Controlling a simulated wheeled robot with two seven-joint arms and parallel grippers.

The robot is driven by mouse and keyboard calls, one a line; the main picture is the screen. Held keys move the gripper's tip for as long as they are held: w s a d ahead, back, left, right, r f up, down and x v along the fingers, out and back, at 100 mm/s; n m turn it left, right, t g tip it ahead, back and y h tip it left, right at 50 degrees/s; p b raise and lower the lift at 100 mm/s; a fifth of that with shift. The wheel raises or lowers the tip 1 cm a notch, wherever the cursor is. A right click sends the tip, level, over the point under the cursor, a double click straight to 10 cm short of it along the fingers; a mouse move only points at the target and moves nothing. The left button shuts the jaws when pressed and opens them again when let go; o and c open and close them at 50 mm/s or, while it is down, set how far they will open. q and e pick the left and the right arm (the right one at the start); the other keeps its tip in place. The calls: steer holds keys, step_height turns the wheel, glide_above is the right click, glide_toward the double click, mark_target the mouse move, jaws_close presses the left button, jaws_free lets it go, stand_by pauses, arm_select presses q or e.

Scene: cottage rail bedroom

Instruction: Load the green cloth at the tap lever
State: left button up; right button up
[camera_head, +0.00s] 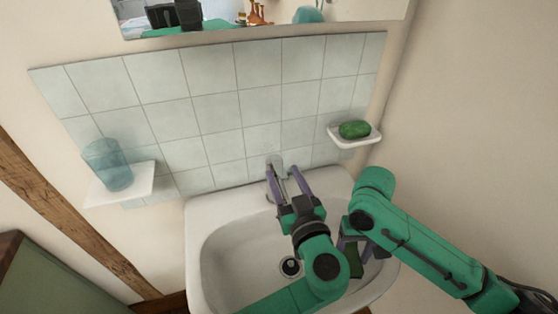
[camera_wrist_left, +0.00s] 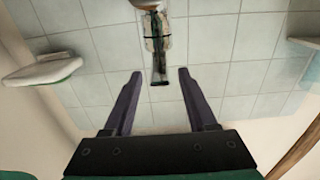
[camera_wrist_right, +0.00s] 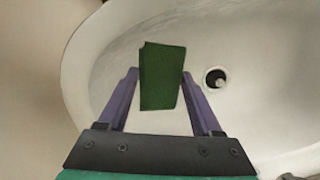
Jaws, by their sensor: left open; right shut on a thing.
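The green cloth (camera_wrist_right: 162,75) is a folded dark green piece between the fingers of my right gripper (camera_wrist_right: 160,72). In the head view, the cloth (camera_head: 354,263) shows over the right part of the white basin, partly hidden by my right gripper. My right gripper is shut on it. The chrome tap with its lever (camera_head: 274,165) stands at the back middle of the basin. My left gripper (camera_head: 285,178) is open, with its purple fingers pointing at the tap. In the left wrist view the tap (camera_wrist_left: 159,50) shows between and beyond the fingertips; I cannot tell whether they touch it.
The white basin (camera_head: 215,215) has a drain (camera_head: 290,267). Green soap (camera_head: 354,129) sits on a wall dish (camera_head: 350,142) at right. A blue glass (camera_head: 107,165) stands on a small shelf (camera_head: 140,185) at left. Pale tiles and a mirror (camera_head: 350,10) are behind.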

mark_target(279, 167)
arm_select(q)
steer(key=x, duration=0.4)
steer(key=shift+w+p, duration=0.15)
steer(key=shift+p, duration=0.2)
arm_select(e)
steer(key=shift+r, duration=0.65)
arm_select(q)
steer(key=shift+c, duration=0.3)
jaws_close()
